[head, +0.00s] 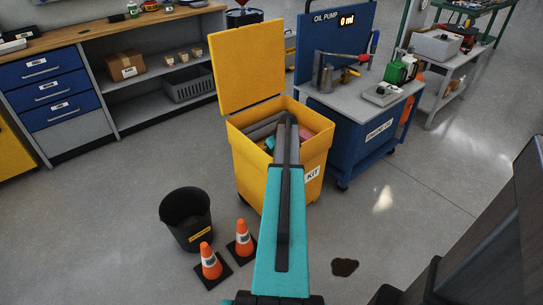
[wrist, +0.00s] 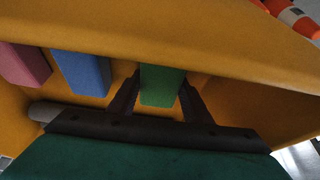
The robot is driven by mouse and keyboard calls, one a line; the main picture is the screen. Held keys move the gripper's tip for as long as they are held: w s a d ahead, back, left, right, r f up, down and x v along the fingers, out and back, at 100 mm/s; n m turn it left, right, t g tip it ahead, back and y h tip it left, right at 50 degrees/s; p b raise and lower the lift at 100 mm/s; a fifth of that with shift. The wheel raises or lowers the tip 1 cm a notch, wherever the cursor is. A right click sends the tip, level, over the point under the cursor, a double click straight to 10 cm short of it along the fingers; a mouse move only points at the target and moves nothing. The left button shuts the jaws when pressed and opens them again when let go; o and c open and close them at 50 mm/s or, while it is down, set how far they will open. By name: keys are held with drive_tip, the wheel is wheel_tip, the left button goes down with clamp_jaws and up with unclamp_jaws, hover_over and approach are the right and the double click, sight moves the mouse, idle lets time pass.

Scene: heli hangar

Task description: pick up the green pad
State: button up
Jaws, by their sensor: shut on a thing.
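The green pad (wrist: 162,82) stands between the two dark fingers of my gripper (wrist: 159,98) in the wrist view. My gripper is shut on it, inside the yellow kit bin (head: 246,160). A blue pad (wrist: 82,72) and a pink pad (wrist: 24,64) are to its left along the same yellow wall. In the head view my arm reaches down into the bin and hides the green pad and the fingers. The pink pad (head: 305,133) shows at the bin's right side.
The bin's lid (head: 247,65) stands open at the back. A blue oil pump cart (head: 345,130) is close on the right. A black bucket (head: 186,218) and two orange cones (head: 209,262) stand in front. A dark spill (head: 344,267) lies on open floor.

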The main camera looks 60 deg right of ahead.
wheel_tip(320, 180, up, 10)
drive_tip(key=shift+r, duration=0.15)
idle(0.4)
idle(0.4)
